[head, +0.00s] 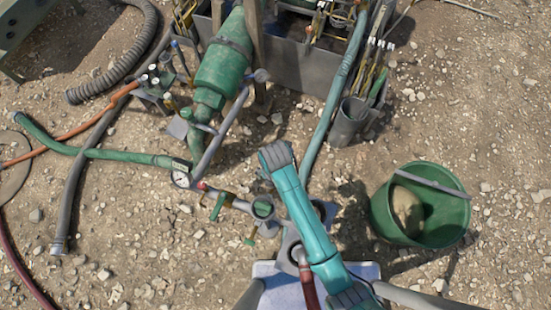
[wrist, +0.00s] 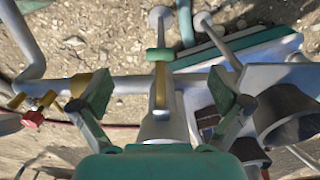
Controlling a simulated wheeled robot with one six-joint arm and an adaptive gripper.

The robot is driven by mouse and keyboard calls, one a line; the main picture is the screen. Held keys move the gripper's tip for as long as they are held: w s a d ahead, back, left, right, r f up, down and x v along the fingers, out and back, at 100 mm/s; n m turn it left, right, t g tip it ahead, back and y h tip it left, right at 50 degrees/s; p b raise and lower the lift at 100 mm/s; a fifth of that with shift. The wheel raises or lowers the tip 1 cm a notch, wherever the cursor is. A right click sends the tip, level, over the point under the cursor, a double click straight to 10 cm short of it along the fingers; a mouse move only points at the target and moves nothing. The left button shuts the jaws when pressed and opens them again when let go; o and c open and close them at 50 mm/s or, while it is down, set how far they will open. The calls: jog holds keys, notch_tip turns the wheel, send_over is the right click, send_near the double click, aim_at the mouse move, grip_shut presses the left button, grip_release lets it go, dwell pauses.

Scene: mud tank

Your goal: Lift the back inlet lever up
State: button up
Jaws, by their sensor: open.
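In the wrist view my gripper (wrist: 161,90) is open, with one dark green finger on each side. Between and just beyond the fingers is a lever with a green crosspiece (wrist: 160,54) and a brass-coloured stem (wrist: 160,85), set on a grey pipe. The fingers stand apart from it on both sides; I cannot tell the depth gap. In the head view two small green levers, one at the pipe (head: 218,206) and one lower (head: 251,239), show left of my teal arm. I cannot tell for certain which is the back inlet lever. My fingers are hidden in the head view.
A grey pipe (wrist: 125,84) with a red knob (wrist: 32,118) crosses the wrist view. Dark open cups (wrist: 285,115) stand close on the right. In the head view, a gauge (head: 181,179), a green hose (head: 90,153) and a green bucket (head: 452,218) surround the fittings.

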jog(key=shift+f, duration=2.75)
jog(key=c, duration=1.7)
jog(key=shift+r, duration=0.1)
